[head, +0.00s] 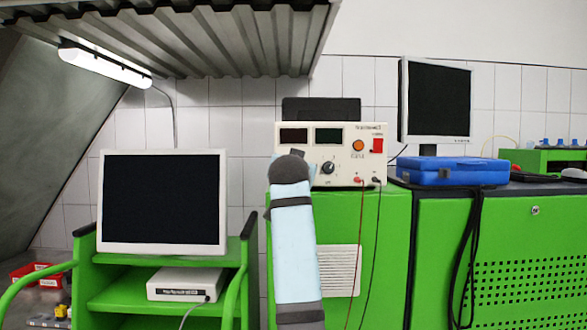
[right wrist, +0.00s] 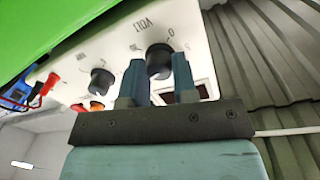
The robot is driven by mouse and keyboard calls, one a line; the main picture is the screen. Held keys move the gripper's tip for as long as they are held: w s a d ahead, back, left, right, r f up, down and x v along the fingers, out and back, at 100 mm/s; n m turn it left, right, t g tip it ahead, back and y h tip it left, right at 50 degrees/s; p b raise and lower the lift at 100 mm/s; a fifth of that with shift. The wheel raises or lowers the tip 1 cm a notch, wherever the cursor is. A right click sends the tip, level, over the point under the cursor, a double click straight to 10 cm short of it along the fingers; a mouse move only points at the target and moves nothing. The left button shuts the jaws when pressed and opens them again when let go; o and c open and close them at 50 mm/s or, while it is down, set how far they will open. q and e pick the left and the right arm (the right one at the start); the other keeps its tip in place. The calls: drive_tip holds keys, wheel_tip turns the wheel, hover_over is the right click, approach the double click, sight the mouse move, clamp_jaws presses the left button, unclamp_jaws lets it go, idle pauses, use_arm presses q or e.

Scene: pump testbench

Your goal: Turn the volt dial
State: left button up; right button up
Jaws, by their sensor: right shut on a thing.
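The power supply (head: 345,180) is a white box with two dark displays, standing on a green cabinet in the head view. My right arm reaches up in front of its left side and hides the volt dial there. In the right wrist view the black volt dial (right wrist: 158,60) sits on the white panel beside its printed VOLT label. My right gripper (right wrist: 158,78) has its two blue fingers on either side of the dial and is shut on it. My left gripper is in neither view.
A second black dial (head: 328,168) is close to the right of my right arm. Red and black leads (head: 360,230) hang from the front. A blue case (head: 455,171) and monitor (head: 436,100) stand to the right; a white monitor (head: 162,202) stands left.

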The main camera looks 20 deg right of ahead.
drive_tip(key=shift+f+m, duration=0.1)
drive_tip(key=shift+m, duration=0.8)
drive_tip(key=o, duration=0.9)
